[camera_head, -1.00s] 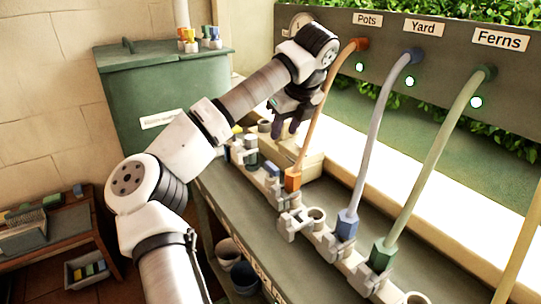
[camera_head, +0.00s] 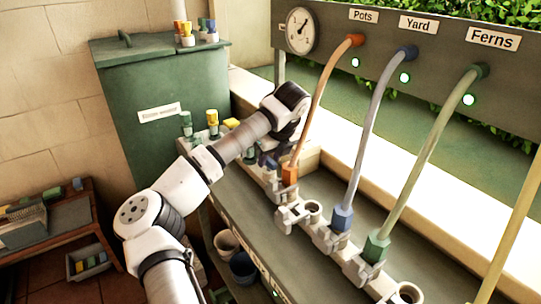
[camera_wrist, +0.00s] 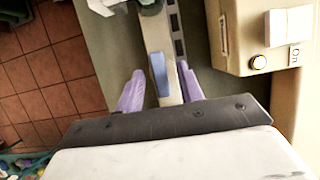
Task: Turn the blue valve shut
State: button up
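The blue valve handle (camera_wrist: 158,82) is a flat bar on a pale pipe or rail in the wrist view. It runs roughly along that rail. My gripper (camera_wrist: 161,69) is open, with a purple finger on each side of the handle. The right finger is close to the handle; I cannot tell whether it touches. In the head view my gripper (camera_head: 268,161) is low over the bench's rail, left of the orange hose connector (camera_head: 290,174). My gripper and wrist hide the blue handle there.
Orange (camera_head: 318,105), blue-grey (camera_head: 366,140) and green (camera_head: 425,165) hoses rise to the labelled panel, right of my arm. A round gauge (camera_head: 301,31) is on the panel. A beige box with a round button (camera_wrist: 259,62) stands right of the rail. A green bin (camera_head: 160,95) stands behind.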

grip_shut()
jog(key=shift+m+b, duration=0.3)
jog(key=shift+a+f+m+t+h+b, duration=0.15)
jog(key=shift+m+t+h+b, duration=0.3)
jog(key=shift+m+b, duration=0.75)
jog(key=m+h+b, duration=0.1)
jog(key=m, duration=0.2)
jog(key=shift+a+m+h+b, duration=0.1)
jog(key=shift+m+h+b, duration=0.15)
jog(key=shift+m+b, duration=0.15)
jog(key=m, duration=0.1)
jog(key=m+h, duration=0.1)
jog(key=m, duration=0.1)
jog(key=m+h, duration=0.1)
jog(key=m, duration=0.1)
jog(key=shift+a+r+g, duration=0.1)
jog(key=shift+r+g, duration=0.15)
jog(key=shift+r, duration=0.05)
jog(key=m+h+p, duration=0.1)
jog(key=m, duration=0.2)
jog(key=m+g+p, duration=0.1)
jog(key=m+p, duration=0.1)
jog(key=m, duration=0.1)
jog(key=shift+w+h, duration=0.15)
jog(key=shift+h, duration=0.25)
jog(key=shift+a, duration=0.1)
